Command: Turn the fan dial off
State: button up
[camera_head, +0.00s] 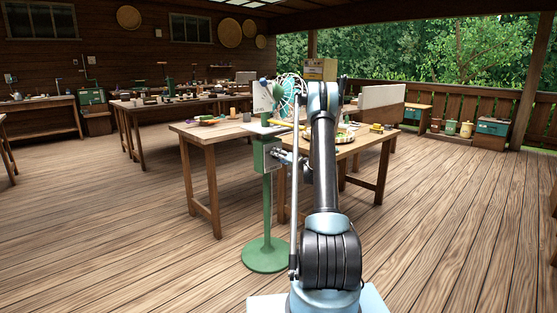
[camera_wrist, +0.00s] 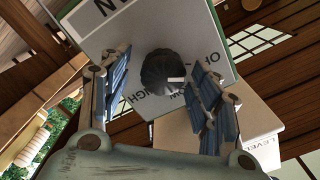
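The fan dial (camera_wrist: 162,70) is a dark round knob with a white mark on its right side. It sits on a grey lettered panel (camera_wrist: 120,38), where parts of "OFF", "LOW" and "HIGH" can be read. I cannot tell which label the mark meets. My gripper (camera_wrist: 160,66) is open, one finger on each side of the dial, with gaps between them in the wrist view. In the head view my gripper (camera_head: 284,156) is beside the box (camera_head: 266,153) on the green stand (camera_head: 266,255). The dial's face is not visible there. A fan wheel (camera_head: 288,90) shows behind.
A wooden table (camera_head: 203,134) with bowls and small objects stands right behind the green stand. A white "LEVEL" sign (camera_head: 262,97) is above the box. More workbenches (camera_head: 130,106) stand at the back left.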

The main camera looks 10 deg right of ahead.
jog(key=v, duration=1.2)
jog(key=s+a+r+n+g+h, duration=0.1)
jog(key=s+a+r+g, duration=0.3)
jog(key=s, duration=0.5)
jog(key=s+a+r+n+g+h, duration=0.1)
jog(key=s+a+r, duration=0.2)
jog(key=s+a, duration=0.45)
jog(key=s+a+r+g+h, duration=0.1)
jog(key=s+a+r+g, duration=0.2)
jog(key=s, duration=0.8)
jog(key=s+d+f+g+h, duration=0.1)
jog(key=s+d+f+h, duration=0.1)
jog(key=s, duration=0.9)
jog(key=s+d+f+g+h, duration=0.2)
jog(key=s+f, duration=0.3)
jog(key=s, duration=0.7)
jog(key=s+d+f+g+h, duration=0.1)
jog(key=s+d+f+h, duration=0.2)
jog(key=s, duration=0.9)
jog(key=shift+s+f+h, duration=0.2)
jog(key=shift+h, duration=0.1)
